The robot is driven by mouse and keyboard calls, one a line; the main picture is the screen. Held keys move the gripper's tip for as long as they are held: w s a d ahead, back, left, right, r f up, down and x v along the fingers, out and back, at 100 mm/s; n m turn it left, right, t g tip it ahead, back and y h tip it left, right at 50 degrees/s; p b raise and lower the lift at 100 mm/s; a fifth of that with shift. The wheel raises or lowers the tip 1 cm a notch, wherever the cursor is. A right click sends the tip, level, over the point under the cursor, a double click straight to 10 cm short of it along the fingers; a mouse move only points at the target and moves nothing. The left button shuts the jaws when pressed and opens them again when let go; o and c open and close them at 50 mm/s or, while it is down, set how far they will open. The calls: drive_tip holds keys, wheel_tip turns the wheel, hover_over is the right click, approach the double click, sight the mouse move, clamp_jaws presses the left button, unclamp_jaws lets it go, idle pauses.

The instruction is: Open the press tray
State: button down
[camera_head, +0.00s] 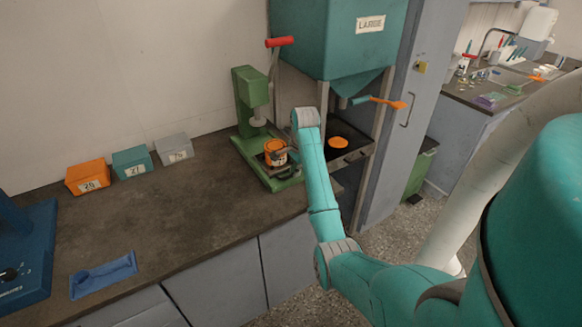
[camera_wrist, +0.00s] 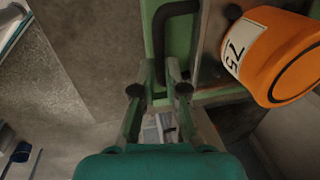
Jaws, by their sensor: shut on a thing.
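The green press (camera_head: 250,92) with a red lever handle (camera_head: 279,41) stands at the back edge of the counter. Its green press tray (camera_head: 277,183) lies at its base, with a dark handle at the front. In the wrist view, the tray's green front (camera_wrist: 179,42) and its dark handle (camera_wrist: 160,22) show ahead of my gripper (camera_wrist: 159,90). The two fingers are either side of the handle and shut on it. An orange container (camera_head: 275,150) sits at the press; in the wrist view the labelled container (camera_wrist: 272,50) is right of the fingers.
Orange (camera_head: 88,177), teal (camera_head: 132,162) and grey (camera_head: 174,149) labelled boxes stand along the wall. A blue machine (camera_head: 22,250) and a blue scoop-like tray (camera_head: 103,274) are at left. A teal hopper (camera_head: 340,40) stands right of the press. The counter middle is clear.

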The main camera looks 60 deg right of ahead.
drive_tip(key=shift+s+a, duration=0.1)
drive_tip(key=shift+s, duration=0.1)
drive_tip(key=c, duration=1.2)
unclamp_jaws()
drive_tip(key=shift+a, duration=0.1)
